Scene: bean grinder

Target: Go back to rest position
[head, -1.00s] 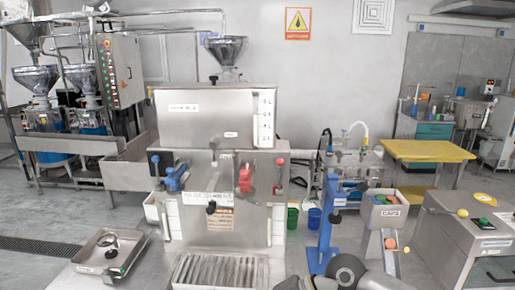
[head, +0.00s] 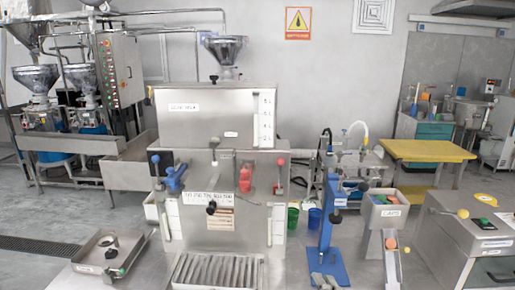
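Neither of my grippers shows in the head view now. The steel machine (head: 215,120) stands upright in the middle, with a funnel hopper (head: 225,48) on top. Its front carries a blue handle (head: 174,178), a red handle (head: 248,178) and dark knobs. A slatted steel tray (head: 216,271) sits at its foot. What my grippers hold, if anything, cannot be seen.
A blue stand (head: 328,230) and a caps bin (head: 391,207) are to the right, beside a steel box with a green button (head: 484,224). A shallow tray (head: 108,252) is at lower left. A yellow table (head: 427,150) stands behind. Grey floor is open at far left.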

